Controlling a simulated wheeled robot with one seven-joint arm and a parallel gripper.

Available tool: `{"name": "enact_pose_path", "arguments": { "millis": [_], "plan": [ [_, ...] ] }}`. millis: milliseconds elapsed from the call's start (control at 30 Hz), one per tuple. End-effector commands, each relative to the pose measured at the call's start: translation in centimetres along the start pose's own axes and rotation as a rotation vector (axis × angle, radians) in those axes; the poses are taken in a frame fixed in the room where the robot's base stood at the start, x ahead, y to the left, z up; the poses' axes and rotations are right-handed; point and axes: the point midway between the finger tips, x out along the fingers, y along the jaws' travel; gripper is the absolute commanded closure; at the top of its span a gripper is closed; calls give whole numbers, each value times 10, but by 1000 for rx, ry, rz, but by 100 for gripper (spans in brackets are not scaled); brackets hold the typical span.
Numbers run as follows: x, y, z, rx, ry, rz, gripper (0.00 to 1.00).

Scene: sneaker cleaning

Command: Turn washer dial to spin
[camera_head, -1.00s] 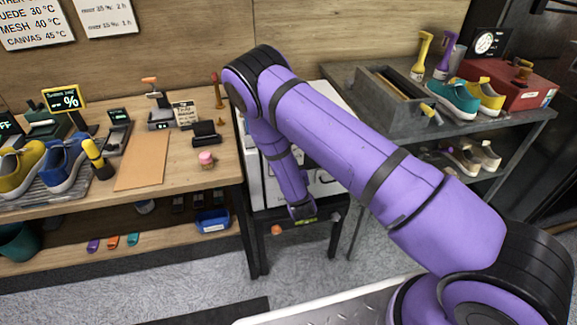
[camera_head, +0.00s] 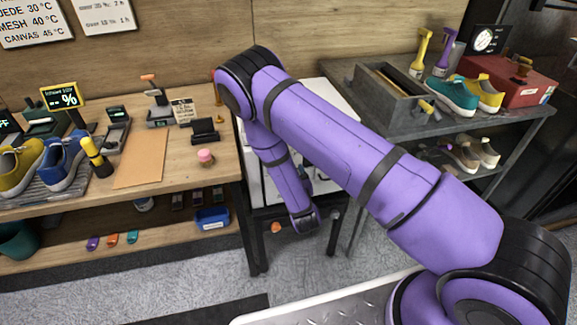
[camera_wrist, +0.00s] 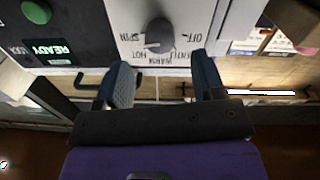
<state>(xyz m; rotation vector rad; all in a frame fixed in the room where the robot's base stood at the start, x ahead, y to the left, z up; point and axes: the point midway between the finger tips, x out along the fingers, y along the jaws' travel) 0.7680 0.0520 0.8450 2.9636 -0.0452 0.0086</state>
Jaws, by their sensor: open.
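The washer's grey dial (camera_wrist: 160,35) sits on a white panel at the top of the wrist view. Upside-down labels ring it, with SPIN on its left and OFF on its right; I cannot tell which label it points at. My gripper (camera_wrist: 162,70) is open and empty, with one finger to either side below the dial in the picture, apart from it. In the head view the white washer (camera_head: 325,92) is mostly hidden behind my purple arm, and the dial and fingers cannot be made out.
A READY display (camera_wrist: 48,50) and a green button (camera_wrist: 37,11) are left of the dial. A dark handle (camera_wrist: 92,78) is near the left finger. The wooden bench (camera_head: 90,190) is left of the washer; a grey shelf unit (camera_head: 440,128) is right.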

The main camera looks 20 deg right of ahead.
Motion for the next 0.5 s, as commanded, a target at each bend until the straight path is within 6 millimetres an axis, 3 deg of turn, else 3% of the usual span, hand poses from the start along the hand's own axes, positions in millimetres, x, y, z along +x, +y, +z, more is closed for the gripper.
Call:
{"name": "enact_pose_path", "arguments": {
  "millis": [200,500],
  "plan": [
    [-37,-1,1,0,-3,-2,37],
    [-56,0,0,1,0,-1,37]
  ]
}}
